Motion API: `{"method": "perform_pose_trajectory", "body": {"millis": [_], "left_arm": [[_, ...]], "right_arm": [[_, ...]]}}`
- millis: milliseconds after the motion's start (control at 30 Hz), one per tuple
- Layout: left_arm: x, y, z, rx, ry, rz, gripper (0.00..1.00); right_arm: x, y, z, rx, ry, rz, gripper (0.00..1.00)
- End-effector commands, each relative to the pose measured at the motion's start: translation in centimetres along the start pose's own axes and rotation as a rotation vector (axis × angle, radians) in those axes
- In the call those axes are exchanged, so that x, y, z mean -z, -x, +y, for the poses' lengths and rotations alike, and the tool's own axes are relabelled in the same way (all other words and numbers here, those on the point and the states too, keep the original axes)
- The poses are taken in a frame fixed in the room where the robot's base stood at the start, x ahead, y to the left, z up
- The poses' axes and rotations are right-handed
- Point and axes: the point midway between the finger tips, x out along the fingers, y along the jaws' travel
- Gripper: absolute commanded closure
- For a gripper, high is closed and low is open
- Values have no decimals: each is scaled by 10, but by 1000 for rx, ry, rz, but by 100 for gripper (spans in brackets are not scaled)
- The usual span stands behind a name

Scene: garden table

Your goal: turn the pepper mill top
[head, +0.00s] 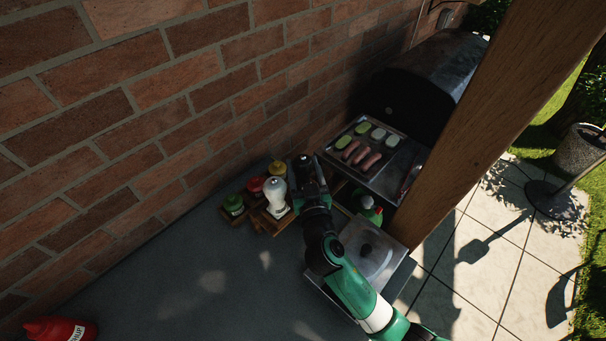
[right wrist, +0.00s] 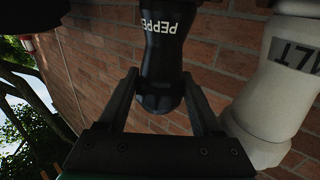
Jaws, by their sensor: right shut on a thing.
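The black pepper mill (right wrist: 163,55) has white lettering and is in the middle of the right wrist view, its narrow rounded end between my two fingers. My right gripper (right wrist: 160,100) is shut on that end, the mill top. In the head view my right gripper (head: 308,172) is right of the white salt mill, and the pepper mill is hard to tell from the black gripper. The salt mill (head: 275,195) stands upright close by; it also shows in the right wrist view (right wrist: 275,85). My left gripper is not in view.
Red (head: 255,186), yellow (head: 277,168) and green (head: 234,204) topped containers stand by the salt mill. A brick wall (head: 130,110) is behind. A food tray (head: 370,158), a grill (head: 425,85) and a wooden post (head: 490,110) are right.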

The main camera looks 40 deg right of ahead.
Motion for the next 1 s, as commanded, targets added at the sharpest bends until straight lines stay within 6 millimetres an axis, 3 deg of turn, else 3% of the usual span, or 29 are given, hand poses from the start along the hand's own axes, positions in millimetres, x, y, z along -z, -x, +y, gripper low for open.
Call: {"method": "perform_pose_trajectory", "body": {"millis": [433, 467, 600, 1000], "left_arm": [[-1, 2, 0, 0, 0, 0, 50], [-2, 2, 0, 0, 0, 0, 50], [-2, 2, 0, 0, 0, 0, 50], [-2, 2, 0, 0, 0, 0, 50]], "right_arm": [[2, 0, 0, -11, -1, 2, 89], [2, 0, 0, -11, -1, 2, 28], [1, 0, 0, -11, 0, 1, 3], [0, 0, 0, -10, 0, 0, 3]]}}
